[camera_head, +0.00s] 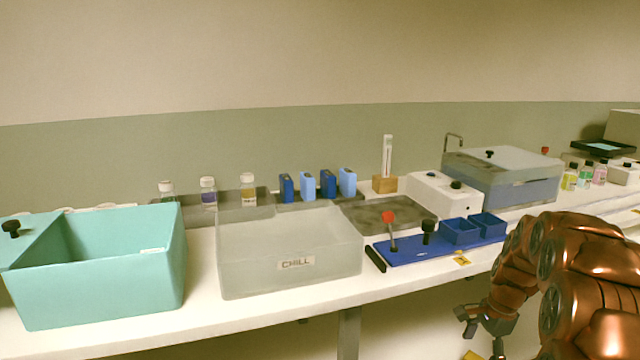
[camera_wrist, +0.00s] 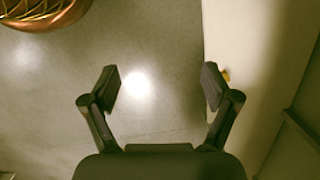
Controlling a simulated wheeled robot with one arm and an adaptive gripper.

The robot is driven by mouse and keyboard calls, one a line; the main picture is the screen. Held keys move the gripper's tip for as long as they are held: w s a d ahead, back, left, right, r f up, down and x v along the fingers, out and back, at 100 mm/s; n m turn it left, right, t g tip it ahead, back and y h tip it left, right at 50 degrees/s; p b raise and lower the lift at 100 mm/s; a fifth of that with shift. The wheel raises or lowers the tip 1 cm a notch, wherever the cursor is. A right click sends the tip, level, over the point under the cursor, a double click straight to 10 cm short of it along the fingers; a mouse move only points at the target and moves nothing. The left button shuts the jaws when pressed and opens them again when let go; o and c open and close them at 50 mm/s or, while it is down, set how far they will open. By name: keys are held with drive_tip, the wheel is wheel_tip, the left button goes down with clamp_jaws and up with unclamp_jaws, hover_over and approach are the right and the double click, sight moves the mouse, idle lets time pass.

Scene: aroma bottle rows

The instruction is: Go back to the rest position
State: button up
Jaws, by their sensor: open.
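My gripper (camera_head: 487,325) hangs at the lower right of the head view, in front of the bench's front edge and below its top. In the wrist view my gripper (camera_wrist: 160,88) is open, with its two fingers wide apart and nothing between them. Below it is bare grey floor (camera_wrist: 150,40). My copper-coloured arm is folded at the right of the head view and hides part of the bench there.
The white bench (camera_head: 335,300) carries a teal bin (camera_head: 110,285), a clear CHILL box (camera_head: 290,268), several bottles, blue holders, a blue tray (camera_head: 400,253) and a grey lidded bath (camera_head: 505,185). The bench side (camera_wrist: 245,80) is close to the right finger in the wrist view.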

drive_tip(key=s+a+r+n+p, duration=0.45)
drive_tip(key=s+a+r, duration=0.2)
drive_tip(key=r, duration=0.25)
drive_tip(key=s+a+r+n+g+h+p, duration=0.1)
drive_tip(key=s+a+r+n+p, duration=0.2)
drive_tip(key=s+a+r+p, duration=0.4)
drive_tip(key=s+a+r+n+p, duration=0.4)
drive_tip(key=s+r, duration=0.5)
drive_tip(key=r, duration=0.3)
drive_tip(key=s+a+r+n+p, duration=0.1)
drive_tip(key=s+r+n+p, duration=0.1)
drive_tip(key=s, duration=0.4)
drive_tip(key=s+a+r+n+p, duration=0.1)
drive_tip(key=s+r+n+p, duration=0.2)
drive_tip(key=s, duration=0.3)
drive_tip(key=shift+s+a+r+g+h+p, duration=0.2)
drive_tip(key=shift+s+g+h+p, duration=0.15)
drive_tip(key=shift+p, duration=0.5)
drive_tip(key=shift+c, duration=0.5)
